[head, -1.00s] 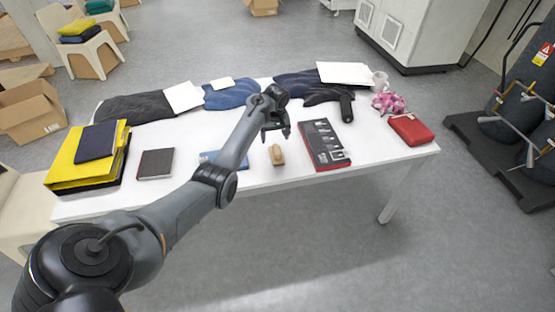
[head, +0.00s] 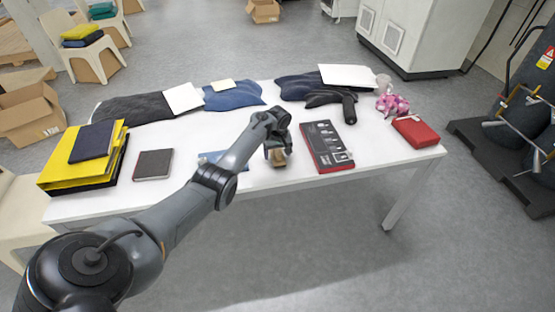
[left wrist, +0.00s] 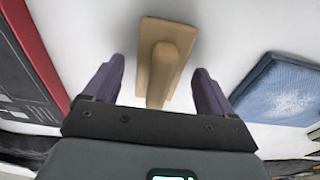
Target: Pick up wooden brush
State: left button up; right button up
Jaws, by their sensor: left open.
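The wooden brush (left wrist: 165,58) lies on the white table, between and just beyond the two fingers in the left wrist view. In the head view the brush (head: 277,158) is partly hidden by my left gripper (head: 278,149), which is over it. In the left wrist view my left gripper (left wrist: 158,84) is open, one finger on each side of the brush handle, with gaps on both sides. I cannot tell how high the fingertips are above the table. My right gripper is not in view.
A black and red box (head: 326,147) lies close right of the brush, and a blue cloth item (left wrist: 285,88) lies on its other side. A dark notebook (head: 153,164), yellow binders (head: 80,170) and a red case (head: 416,132) are farther off. Folded clothes line the back of the white table (head: 200,128).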

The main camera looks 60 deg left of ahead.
aim_at(277, 150)
pick_arm(q)
jog(key=shift+a+f, duration=0.1)
jog(key=shift+f, duration=0.1)
jog(key=shift+c, duration=0.4)
jog(key=c, duration=1.1)
jog(key=shift+r, duration=0.1)
jog(key=shift+r+p, duration=0.35)
jog(key=shift+r, duration=0.1)
notch_tip(277, 150, up, 4)
jog(key=shift+w+f+p, duration=0.1)
jog(key=shift+p, duration=0.9)
jog(key=w+d+r+p, duration=0.1)
jog(key=d+r, duration=0.2)
jog(key=d, duration=0.2)
jog(key=w+d+r+p, duration=0.1)
jog(key=d+r+p, duration=0.1)
jog(key=d, duration=0.4)
jog(key=shift+w+d+r, duration=0.25)
jog(key=shift+r, duration=0.3)
